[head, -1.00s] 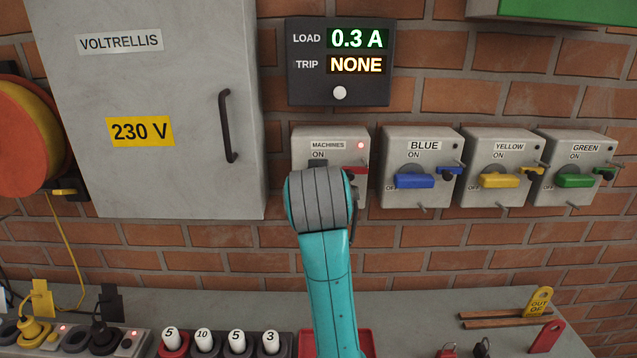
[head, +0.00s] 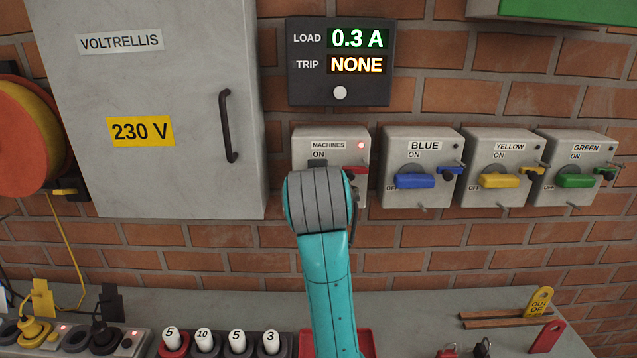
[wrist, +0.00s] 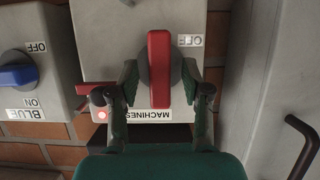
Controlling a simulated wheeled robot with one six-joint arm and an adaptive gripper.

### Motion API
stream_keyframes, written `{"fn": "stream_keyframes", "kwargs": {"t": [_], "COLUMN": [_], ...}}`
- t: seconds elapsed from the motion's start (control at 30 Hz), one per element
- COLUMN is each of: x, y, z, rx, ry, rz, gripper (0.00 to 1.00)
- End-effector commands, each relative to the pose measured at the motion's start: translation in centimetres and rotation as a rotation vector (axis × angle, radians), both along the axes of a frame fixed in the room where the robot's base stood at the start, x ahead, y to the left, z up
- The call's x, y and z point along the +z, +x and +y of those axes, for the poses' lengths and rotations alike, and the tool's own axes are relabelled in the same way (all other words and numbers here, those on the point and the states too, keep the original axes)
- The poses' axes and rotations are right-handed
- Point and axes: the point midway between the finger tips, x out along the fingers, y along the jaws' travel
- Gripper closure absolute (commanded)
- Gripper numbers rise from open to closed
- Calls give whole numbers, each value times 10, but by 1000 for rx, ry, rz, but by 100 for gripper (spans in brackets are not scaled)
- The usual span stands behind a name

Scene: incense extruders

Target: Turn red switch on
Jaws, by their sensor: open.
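The red switch handle (wrist: 159,68) is on the grey MACHINES box (head: 302,150), seen upside down in the wrist view. The handle stands upright, in line with the MACHINES label and across from the OFF mark at its side. In the head view my arm hides most of the handle. My gripper (wrist: 160,72) is open, with one finger on each side of the handle. Small gaps show between fingers and handle, though contact deeper in cannot be judged. A small red lamp (head: 361,145) on the box is lit.
Boxes with blue (head: 415,181), yellow (head: 499,181) and green (head: 575,181) handles stand to the right. A display (head: 339,62) above reads LOAD 0.3 A, TRIP NONE. A grey cabinet (head: 180,180) stands close on the left. A grey bench (head: 430,310) below carries several items.

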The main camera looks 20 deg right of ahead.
Motion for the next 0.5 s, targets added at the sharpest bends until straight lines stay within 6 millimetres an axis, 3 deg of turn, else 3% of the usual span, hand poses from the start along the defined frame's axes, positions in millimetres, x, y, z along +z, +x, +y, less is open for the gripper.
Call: {"fn": "stream_keyframes", "kwargs": {"t": [0.5], "x": [36], "y": [-80], "z": [28], "rx": [3], "ry": [0], "rz": [-4], "gripper": [52]}}
